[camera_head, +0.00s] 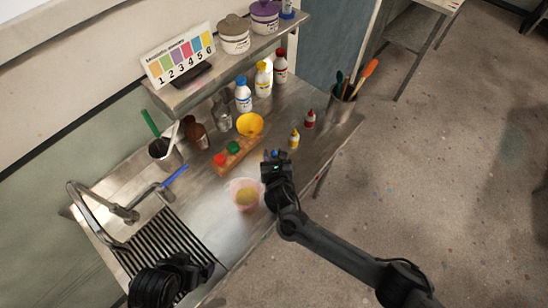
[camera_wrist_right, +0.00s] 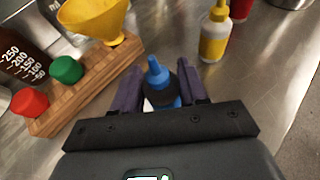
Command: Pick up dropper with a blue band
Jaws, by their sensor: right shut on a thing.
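The dropper with a blue band (camera_wrist_right: 160,88) stands between the two fingers of my right gripper (camera_wrist_right: 160,92), its blue nozzle pointing up. The fingers are shut on it. In the head view my right gripper (camera_head: 275,162) is over the steel counter, and only a bit of blue shows at its tip. I cannot tell whether the dropper's base touches the counter. A dropper with a yellow band (camera_head: 294,139) and one with a red band (camera_head: 310,119) stand farther back to the right. My left gripper (camera_head: 168,283) is at the lower left, its fingers not clear.
A wooden rack (camera_wrist_right: 88,92) with red and green caps and a yellow funnel (camera_head: 250,124) is left of my right gripper. A pinkish beaker (camera_head: 240,205) with yellow liquid stands near the front edge. A sink with a tap (camera_head: 125,213) is at left. Bottles line the back.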

